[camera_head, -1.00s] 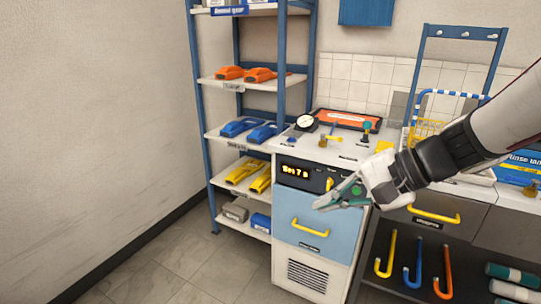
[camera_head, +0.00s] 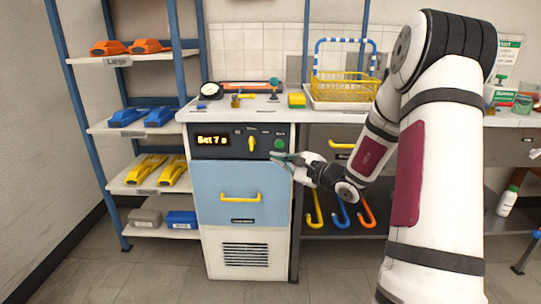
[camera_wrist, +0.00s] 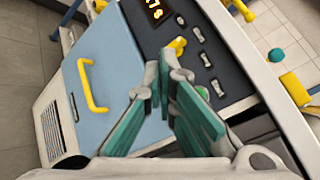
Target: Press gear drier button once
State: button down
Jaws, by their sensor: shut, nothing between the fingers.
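The gear drier (camera_head: 245,195) is a white cabinet with a light blue drawer front and a dark control panel (camera_head: 212,153) on top. Its lit display (camera_head: 212,140) reads "Set 7 s". A yellow knob (camera_head: 251,141) is in the panel's middle, and a round green button (camera_head: 279,143) is at its right end. My gripper (camera_head: 277,157) is shut and empty, with its teal fingertips just below the green button in the head view. In the wrist view the fingers (camera_wrist: 160,78) partly cover the green button (camera_wrist: 203,92). Contact cannot be told.
A yellow drawer handle (camera_head: 240,197) sticks out below the panel. The countertop (camera_head: 225,112) above carries a gauge (camera_head: 210,90), a yellow sponge (camera_head: 297,100) and a yellow rack (camera_head: 345,88). A shelf with orange, blue and yellow items (camera_head: 145,118) stands left. Coloured hooks (camera_head: 341,210) hang right.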

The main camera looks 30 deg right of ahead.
aim_at(280, 147)
jog(key=shift+d+f, duration=0.25)
jog(key=shift+f, duration=0.05)
jog(key=shift+w, duration=0.15)
jog(key=shift+w+d+p, duration=0.2)
jog(key=shift+w+d, duration=0.6)
jog(key=shift+w, duration=0.4)
jog(key=shift+w+d+p, duration=0.2)
jog(key=shift+w+d, duration=0.65)
jog(key=shift+w, duration=0.3)
jog(key=shift+w+d+p, duration=0.2)
jog(key=shift+w+d, duration=0.6)
jog(key=shift+w, duration=0.4)
jog(key=shift+w, duration=0.1)
jog(key=shift+w+d, duration=0.25)
